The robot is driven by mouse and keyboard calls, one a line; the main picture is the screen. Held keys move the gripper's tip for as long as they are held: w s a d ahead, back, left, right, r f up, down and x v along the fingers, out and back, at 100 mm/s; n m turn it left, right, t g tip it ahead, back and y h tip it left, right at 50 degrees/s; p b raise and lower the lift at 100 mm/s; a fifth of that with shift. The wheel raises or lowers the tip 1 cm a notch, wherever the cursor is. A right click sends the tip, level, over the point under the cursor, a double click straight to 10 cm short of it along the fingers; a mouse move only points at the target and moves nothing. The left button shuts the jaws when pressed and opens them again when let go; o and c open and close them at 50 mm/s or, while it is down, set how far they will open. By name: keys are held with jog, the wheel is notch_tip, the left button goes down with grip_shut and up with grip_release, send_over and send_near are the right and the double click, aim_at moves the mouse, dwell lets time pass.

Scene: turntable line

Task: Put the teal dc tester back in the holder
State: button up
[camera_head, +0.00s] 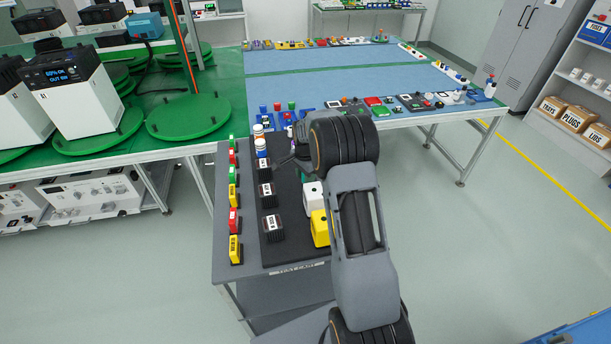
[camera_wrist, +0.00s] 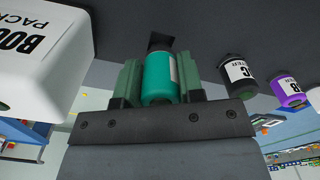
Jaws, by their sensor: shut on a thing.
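The teal dc tester (camera_wrist: 160,80) shows in the wrist view as a teal cylinder between the green fingers of my gripper (camera_wrist: 160,84), which is shut on it. Its far end is close to a dark square opening (camera_wrist: 160,41) in the dark holder surface (camera_wrist: 205,30). I cannot tell whether it touches or enters that opening. In the head view the dark holder (camera_head: 284,178) lies on the grey cart.
A white boost pack (camera_wrist: 35,60) stands close on the left in the wrist view. A black cylinder (camera_wrist: 237,76) and a purple one (camera_wrist: 287,92) are on the right. Black blocks (camera_head: 273,228) and a yellow block (camera_head: 320,229) stand on the holder.

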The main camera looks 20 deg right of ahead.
jog(key=shift+f+b, duration=0.95)
jog(key=shift+f, duration=0.3)
jog(key=o, duration=1.1)
notch_tip(320, 180, up, 14)
jog(key=shift+f+b, duration=0.1)
jog(key=shift+b, duration=0.6)
